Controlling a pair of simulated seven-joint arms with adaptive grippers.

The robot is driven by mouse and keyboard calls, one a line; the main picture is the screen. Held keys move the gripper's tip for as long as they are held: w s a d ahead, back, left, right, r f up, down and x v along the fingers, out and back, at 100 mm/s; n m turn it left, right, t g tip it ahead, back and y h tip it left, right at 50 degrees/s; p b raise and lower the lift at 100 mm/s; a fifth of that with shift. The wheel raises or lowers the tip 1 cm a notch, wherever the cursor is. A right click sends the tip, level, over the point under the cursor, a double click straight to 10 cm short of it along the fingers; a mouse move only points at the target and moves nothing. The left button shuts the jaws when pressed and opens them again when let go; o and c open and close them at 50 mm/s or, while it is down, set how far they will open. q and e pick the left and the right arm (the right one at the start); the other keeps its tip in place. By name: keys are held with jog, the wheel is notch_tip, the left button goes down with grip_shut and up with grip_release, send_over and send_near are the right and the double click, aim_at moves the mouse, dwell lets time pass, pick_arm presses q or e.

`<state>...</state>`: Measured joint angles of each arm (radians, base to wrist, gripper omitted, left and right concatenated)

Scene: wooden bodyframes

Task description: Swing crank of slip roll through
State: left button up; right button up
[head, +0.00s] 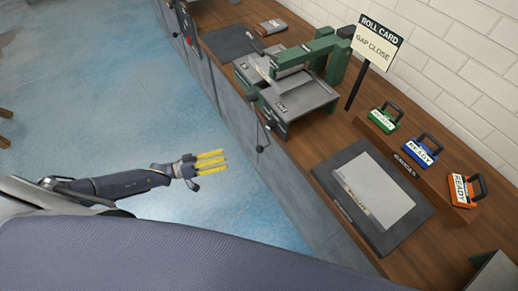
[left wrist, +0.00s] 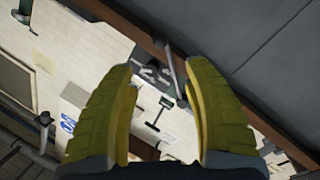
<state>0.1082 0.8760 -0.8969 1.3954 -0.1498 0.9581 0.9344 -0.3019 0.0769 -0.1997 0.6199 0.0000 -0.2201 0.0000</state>
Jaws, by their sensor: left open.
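The slip roll (head: 290,90) is a green and grey machine on the wooden bench in the head view. Its dark crank (head: 258,130) hangs over the bench's front edge and ends in a dark knob (head: 260,149). My left gripper (head: 224,162), with yellow fingers, is open and empty in front of the bench, left of and a little below the knob, apart from it. In the left wrist view the yellow fingers (left wrist: 165,110) stand wide apart. A thin rod (left wrist: 172,70) shows beyond them; I cannot tell if it is the crank. My right gripper is out of view.
A card sign (head: 375,42) reads "ROLL CARD, GAP CLOSE". Green (head: 383,121), blue (head: 421,151) and orange (head: 462,190) handled blocks stand at the wall. A light sheet (head: 373,190) lies on a dark mat (head: 382,240). The blue floor before the bench is clear.

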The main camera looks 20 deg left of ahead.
aim_at(259, 149)
pick_arm(q)
jog(key=x, duration=1.4)
jog(key=shift+w+d, duration=0.25)
jog(key=shift+d, duration=0.05)
grip_shut()
